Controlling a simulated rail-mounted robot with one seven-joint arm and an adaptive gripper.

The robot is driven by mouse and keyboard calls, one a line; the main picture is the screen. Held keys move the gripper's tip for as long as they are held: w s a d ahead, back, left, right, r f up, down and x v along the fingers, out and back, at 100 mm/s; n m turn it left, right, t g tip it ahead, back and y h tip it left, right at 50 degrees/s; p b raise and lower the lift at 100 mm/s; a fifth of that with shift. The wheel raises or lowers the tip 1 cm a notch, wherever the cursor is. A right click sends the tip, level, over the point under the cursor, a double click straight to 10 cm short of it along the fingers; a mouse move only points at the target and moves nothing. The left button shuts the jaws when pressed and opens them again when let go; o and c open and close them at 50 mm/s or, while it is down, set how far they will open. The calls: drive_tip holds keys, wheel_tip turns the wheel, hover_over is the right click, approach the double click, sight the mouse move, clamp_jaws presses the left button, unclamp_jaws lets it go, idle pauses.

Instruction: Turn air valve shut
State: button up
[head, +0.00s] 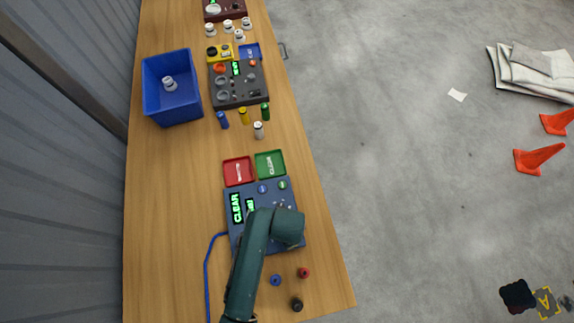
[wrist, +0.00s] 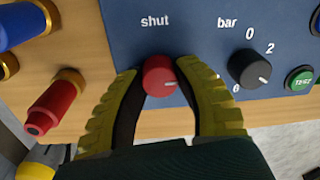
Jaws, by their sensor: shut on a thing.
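The air valve is a round red knob (wrist: 160,76) on the blue panel (wrist: 190,20), below the word "shut" in the wrist view. Its pale pointer mark faces right in the picture, not up at the word. My gripper (wrist: 160,70) has its two yellow ribbed fingers closed on the knob's left and right sides. In the head view the blue panel (head: 234,186) sits near the front of the bench with lit green "CLEAR" text. My arm covers the knob and the gripper there.
A black "bar" dial (wrist: 250,68) and a green button (wrist: 299,80) sit right of the knob. A red fitting (wrist: 50,108) lies close left of my fingers. Red (head: 238,172) and green (head: 270,164) trays adjoin the panel. A blue hose (head: 207,270) runs along its left.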

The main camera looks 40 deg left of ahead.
drive_tip(key=shift+r+n+p, duration=0.1)
drive_tip(key=shift+n+p, duration=0.3)
drive_tip(key=shift+p, duration=0.15)
clamp_jaws()
drive_tip(key=n+p, duration=0.2)
drive_tip(key=shift+r+n+p, duration=0.1)
drive_tip(key=shift+n+p, duration=0.25)
drive_tip(key=shift+n, duration=0.05)
drive_tip(key=n+p, duration=0.3)
drive_tip(key=n, duration=0.1)
drive_tip(key=shift+n, duration=0.3)
drive_tip(key=n+p, duration=0.1)
drive_tip(key=n, duration=0.3)
drive_tip(key=shift+a+n+g+p, duration=0.1)
drive_tip(key=shift+n+g+p, duration=0.2)
drive_tip(key=shift+p, duration=0.05)
drive_tip(key=n, duration=0.3)
drive_tip(key=n+p, duration=0.1)
drive_tip(key=n, duration=0.1)
drive_tip(key=shift+f, duration=0.25)
drive_tip(key=o, duration=1.1)
unclamp_jaws()
